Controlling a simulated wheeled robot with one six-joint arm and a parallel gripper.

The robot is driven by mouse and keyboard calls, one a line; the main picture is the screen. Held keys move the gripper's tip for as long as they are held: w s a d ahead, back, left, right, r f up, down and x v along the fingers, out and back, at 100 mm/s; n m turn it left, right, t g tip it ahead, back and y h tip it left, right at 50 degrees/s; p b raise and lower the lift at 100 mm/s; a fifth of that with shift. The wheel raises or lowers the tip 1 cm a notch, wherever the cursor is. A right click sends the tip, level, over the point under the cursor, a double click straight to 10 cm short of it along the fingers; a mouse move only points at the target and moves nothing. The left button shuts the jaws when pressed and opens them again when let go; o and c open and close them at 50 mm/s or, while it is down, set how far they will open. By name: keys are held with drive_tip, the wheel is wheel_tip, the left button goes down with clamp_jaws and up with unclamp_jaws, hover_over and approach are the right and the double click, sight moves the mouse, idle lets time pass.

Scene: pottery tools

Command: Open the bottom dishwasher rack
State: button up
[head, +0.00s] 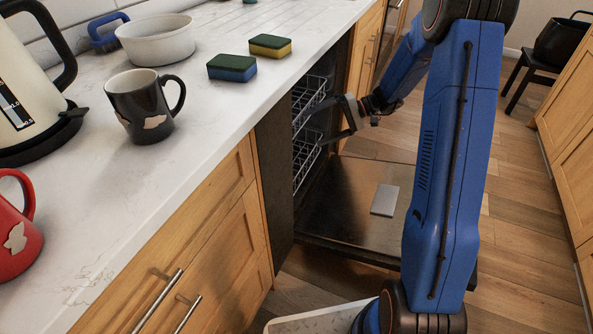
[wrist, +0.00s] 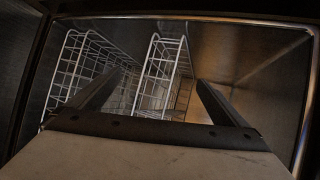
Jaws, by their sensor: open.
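The dishwasher's door (head: 335,210) is folded down flat. Inside, the bottom rack (head: 304,163), a white wire basket, sits below the top rack (head: 307,97). Both appear pushed back within the cavity. My gripper (head: 327,122) is open at the dishwasher opening, its fingers pointing in toward the racks. In the wrist view my gripper (wrist: 160,80) has its fingers spread, with nothing visibly held. The racks look turned on their side there: one wire rack (wrist: 160,73) lies between the fingers, another (wrist: 82,72) to the left. I cannot tell whether the fingers touch wire.
The counter (head: 215,105) above holds a dark mug (head: 140,105), a red mug (head: 15,235), a kettle (head: 30,90), a white bowl (head: 157,42) and two sponges (head: 232,68). Wooden cabinets (head: 205,250) stand left of the opening. Floor right of the door is clear.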

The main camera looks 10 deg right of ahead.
drive_tip(key=w+d+f+m+t+y, duration=0.2)
drive_tip(key=w+d+f+t, duration=0.15)
drive_tip(key=w+f, duration=0.55)
drive_tip(key=m+t, duration=0.3)
drive_tip(key=t, duration=0.2)
hover_over(304, 171)
drive_tip(key=s+d, duration=0.1)
drive_tip(key=d, duration=0.7)
wheel_tip(304, 171, down, 20)
drive_tip(key=shift+t+h, duration=0.3)
drive_tip(key=shift+t, duration=0.25)
drive_tip(key=a+f, duration=0.1)
drive_tip(key=f, duration=0.1)
drive_tip(key=a+f, duration=0.2)
drive_tip(key=f, duration=0.1)
drive_tip(key=a+f, duration=0.1)
drive_tip(key=f, duration=0.2)
drive_tip(key=shift+s+a, duration=0.3)
drive_tip(key=shift+s, duration=0.05)
drive_tip(key=shift+a+f, duration=0.25)
drive_tip(key=shift+f, duration=0.15)
drive_tip(key=shift+x, duration=3.75)
